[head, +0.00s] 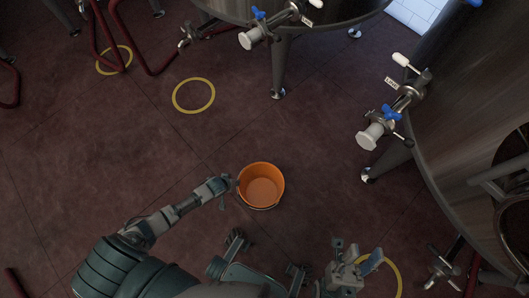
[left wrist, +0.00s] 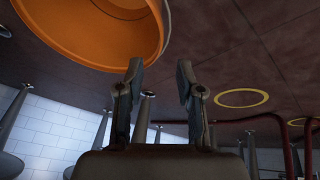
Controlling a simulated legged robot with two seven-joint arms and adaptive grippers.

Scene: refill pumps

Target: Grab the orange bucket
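The orange bucket (head: 261,184) stands upright on the floor near the middle of the head view, with its open top facing up and a thin handle along its lower rim. It looks empty. In the left wrist view the bucket (left wrist: 100,30) fills the upper left, beyond the fingers. My left gripper (head: 226,185) is at the bucket's left rim; the head view does not show whether it touches. In the left wrist view my left gripper (left wrist: 158,85) has its fingers apart with nothing between them. My right gripper (head: 355,257) is low and right of the bucket, fingers apart and empty.
Steel tanks with valves stand at the top (head: 330,12) and right (head: 455,110). Yellow rings mark the floor, one at upper left (head: 194,79). Red hoses (head: 150,70) lie at upper left.

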